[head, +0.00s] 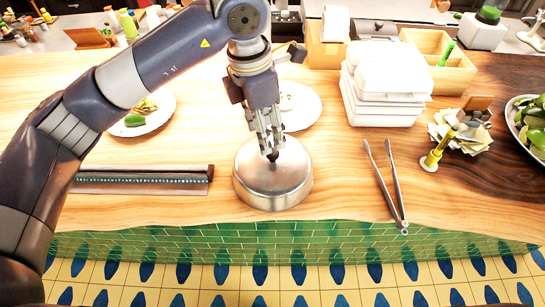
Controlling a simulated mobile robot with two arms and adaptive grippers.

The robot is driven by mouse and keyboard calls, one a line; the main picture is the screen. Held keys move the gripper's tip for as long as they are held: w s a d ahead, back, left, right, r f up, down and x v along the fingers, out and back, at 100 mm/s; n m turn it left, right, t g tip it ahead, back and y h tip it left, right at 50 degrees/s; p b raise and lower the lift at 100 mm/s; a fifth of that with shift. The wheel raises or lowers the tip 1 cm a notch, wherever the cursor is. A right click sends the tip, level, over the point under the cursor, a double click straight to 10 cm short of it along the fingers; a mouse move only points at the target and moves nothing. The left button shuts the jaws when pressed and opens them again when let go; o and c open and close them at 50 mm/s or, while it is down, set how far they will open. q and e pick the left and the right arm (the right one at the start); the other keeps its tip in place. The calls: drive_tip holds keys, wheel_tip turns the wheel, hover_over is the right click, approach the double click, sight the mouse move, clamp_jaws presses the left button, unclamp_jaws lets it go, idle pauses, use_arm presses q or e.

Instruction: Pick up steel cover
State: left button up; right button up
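The steel cover (270,188) is a round, shiny metal dome with a small dark knob (272,156) on top. It is near the front edge of the wooden counter, in the middle of the head view. My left gripper (271,150) points down from above with its fingertips at the knob. The fingers and knob overlap here, so I cannot tell whether the fingers are closed on it. The cover looks level, and no clear gap shows under it. My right gripper is not in view.
A plate (299,107) is partly hidden behind my gripper. Another plate with food (158,113) is at left. A dark, long strip box (140,180) lies left of the cover; tongs (385,185) lie right. Stacked white containers (385,80) stand behind. Bare counter surrounds the cover.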

sight(273, 151)
use_arm(q)
drive_tip(key=shift+d+f, duration=0.1)
drive_tip(key=shift+f, duration=0.6)
drive_tip(key=shift+w+d+f+p, duration=0.15)
drive_tip(key=shift+f+p, duration=0.15)
drive_tip(key=shift+p, duration=0.15)
drive_tip(key=f+p, duration=0.1)
drive_tip(key=f, duration=0.1)
drive_tip(key=f+p, duration=0.1)
drive_tip(key=f, duration=0.1)
drive_tip(key=shift+w+d+p, duration=0.1)
drive_tip(key=shift+d+p, duration=0.2)
drive_tip(key=shift+d, duration=0.1)
drive_tip(key=shift+f, duration=0.25)
drive_tip(key=shift+w+f, duration=0.1)
drive_tip(key=shift+f, duration=0.05)
drive_tip(key=shift+c, duration=0.2)
drive_tip(key=c, duration=0.9)
clamp_jaws()
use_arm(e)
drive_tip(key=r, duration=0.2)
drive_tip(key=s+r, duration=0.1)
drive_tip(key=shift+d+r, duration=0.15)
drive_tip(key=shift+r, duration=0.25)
